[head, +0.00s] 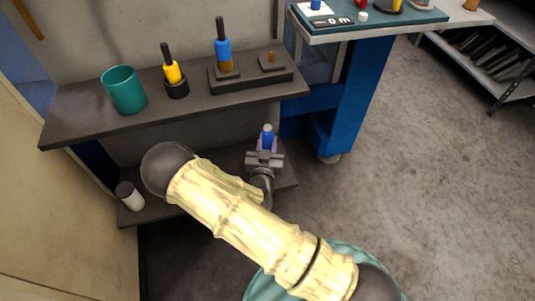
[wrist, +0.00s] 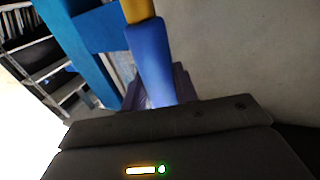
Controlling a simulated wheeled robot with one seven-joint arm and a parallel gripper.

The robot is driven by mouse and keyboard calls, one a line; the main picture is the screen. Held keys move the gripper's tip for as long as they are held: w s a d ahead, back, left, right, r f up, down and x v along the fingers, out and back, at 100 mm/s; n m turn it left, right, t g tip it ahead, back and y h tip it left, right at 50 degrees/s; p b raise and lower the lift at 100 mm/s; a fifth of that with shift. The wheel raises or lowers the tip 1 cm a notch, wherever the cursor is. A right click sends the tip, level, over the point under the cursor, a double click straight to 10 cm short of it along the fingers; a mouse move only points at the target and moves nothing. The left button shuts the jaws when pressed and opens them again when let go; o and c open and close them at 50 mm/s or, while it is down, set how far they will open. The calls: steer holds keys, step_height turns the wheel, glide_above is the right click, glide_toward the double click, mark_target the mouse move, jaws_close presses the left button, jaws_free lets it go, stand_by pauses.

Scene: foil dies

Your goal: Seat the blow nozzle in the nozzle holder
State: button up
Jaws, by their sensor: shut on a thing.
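My gripper (head: 264,160) is shut on a blue piece (head: 267,138), which I take to be the blow nozzle. It stands up from the jaws with a pale grey top in the head view. In the wrist view the blue piece (wrist: 150,60) rises between the fingers and has an orange-yellow end. The gripper is in front of the shelves, below and right of the upper shelf. On that shelf a dark stepped block (head: 252,82) bears a blue tool (head: 222,50) with a black stem, and a small brass peg (head: 271,57). I cannot tell which fixture is the nozzle holder.
On the upper shelf (head: 75,115) stand a teal cup (head: 124,90) and a yellow tool (head: 172,72) in a black cup (head: 177,88). A blue workbench (head: 352,85) is at right; open floor lies beyond.

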steer(key=shift+f+b, duration=0.65)
steer(key=shift+f, duration=1.25)
steer(key=shift+f, duration=0.2)
steer(key=o, duration=1.1)
steer(key=shift+r, duration=0.15)
steer(key=shift+s, duration=0.1)
steer(key=s+a+p, duration=0.1)
steer(key=s+p, duration=0.1)
steer(key=s, duration=0.9)
steer(key=shift+s+a, duration=0.2)
steer(key=shift+s, duration=0.15)
